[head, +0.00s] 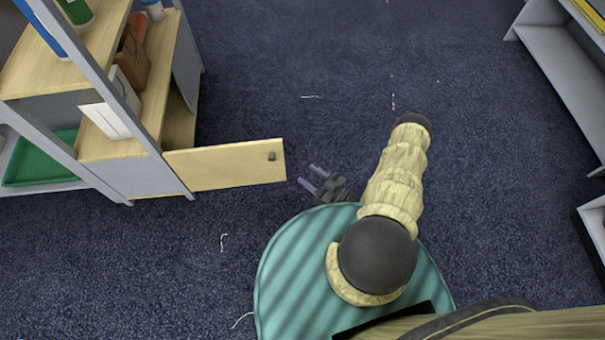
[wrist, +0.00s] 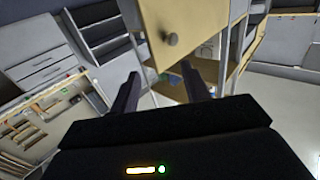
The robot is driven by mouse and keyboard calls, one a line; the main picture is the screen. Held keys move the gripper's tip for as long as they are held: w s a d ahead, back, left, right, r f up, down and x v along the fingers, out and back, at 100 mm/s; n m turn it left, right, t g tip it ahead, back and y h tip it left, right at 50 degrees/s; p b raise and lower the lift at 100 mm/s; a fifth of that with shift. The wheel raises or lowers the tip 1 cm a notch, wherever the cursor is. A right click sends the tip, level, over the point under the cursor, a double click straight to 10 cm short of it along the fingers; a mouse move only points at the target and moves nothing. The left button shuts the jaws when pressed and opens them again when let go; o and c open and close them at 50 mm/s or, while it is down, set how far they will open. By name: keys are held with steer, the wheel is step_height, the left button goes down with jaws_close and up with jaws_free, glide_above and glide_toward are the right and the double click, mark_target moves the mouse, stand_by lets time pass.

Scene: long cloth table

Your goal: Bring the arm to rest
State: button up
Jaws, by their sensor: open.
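My gripper (head: 314,179) shows in the head view beside my green striped base, left of my arm. Its two fingers are apart and nothing is between them. In the wrist view the two dark fingers of my gripper (wrist: 160,85) also stand apart and empty. My arm is bent, with its elbow out over the dark blue carpet. A pale wooden door (head: 225,165) stands open just left of the fingertips, with a gap between them. The door with its round knob (wrist: 170,39) shows past the fingers in the wrist view.
A shelf unit (head: 95,185) with a green tray (head: 45,160), a white box (head: 107,112) and a brown item (head: 132,58) stands at the left. Grey shelving (head: 565,75) stands at the right. The carpet (head: 320,60) ahead is clear except for small white scraps.

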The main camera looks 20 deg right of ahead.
steer(key=shift+s+d, duration=0.2)
steer(key=shift+s, duration=0.05)
steer(key=shift+a, duration=0.15)
